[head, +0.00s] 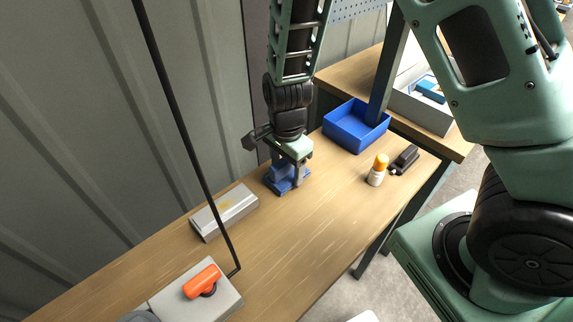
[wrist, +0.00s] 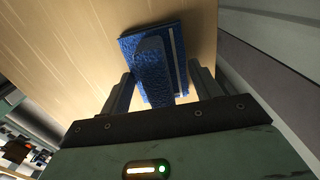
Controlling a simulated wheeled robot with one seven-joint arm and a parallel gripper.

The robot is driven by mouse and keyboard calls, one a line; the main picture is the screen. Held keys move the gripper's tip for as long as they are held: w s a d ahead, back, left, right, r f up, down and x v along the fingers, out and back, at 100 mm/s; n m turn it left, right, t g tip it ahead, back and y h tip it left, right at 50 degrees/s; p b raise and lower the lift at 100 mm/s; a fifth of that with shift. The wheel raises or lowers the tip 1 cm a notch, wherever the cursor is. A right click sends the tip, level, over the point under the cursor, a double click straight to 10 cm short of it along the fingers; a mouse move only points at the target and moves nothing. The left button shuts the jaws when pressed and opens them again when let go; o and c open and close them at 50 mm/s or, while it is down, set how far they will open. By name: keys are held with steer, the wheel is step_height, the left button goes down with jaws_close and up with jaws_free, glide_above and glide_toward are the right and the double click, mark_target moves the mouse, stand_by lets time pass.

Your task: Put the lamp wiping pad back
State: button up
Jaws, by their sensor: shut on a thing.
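The lamp wiping pad is a blue block with a raised blue grip (head: 285,180); it also shows in the wrist view (wrist: 132,46). My gripper (head: 289,170) is over it, pointing down, with one finger on each side of the raised grip. It is shut on that grip, as the wrist view also shows (wrist: 161,73). The pad is at the wooden bench top, near its back edge; I cannot tell whether it touches the wood. Part of the pad is hidden behind the fingers in the head view.
A grey box (head: 226,214) lies left of the pad. An orange handle (head: 202,281) sits on another box, near a thin dark rod (head: 186,138). A blue tray (head: 345,139), a bottle (head: 377,177) and a black object (head: 405,159) are to the right. The bench's front middle is clear.

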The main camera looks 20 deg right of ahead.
steer(key=o, duration=0.9)
step_height(320, 180, up, 12)
steer(key=shift+f, duration=0.2)
steer(key=s+a+r+n, duration=0.2)
steer(key=s+n, duration=0.4)
steer(key=n, duration=0.1)
steer(key=s+a+r+n, duration=0.2)
steer(key=s+n, duration=0.5)
steer(key=s+a+r+n, duration=0.2)
steer(key=s+n, duration=0.5)
steer(key=n, duration=0.1)
steer(key=shift+a+y, duration=0.2)
steer(key=shift+y, duration=0.1)
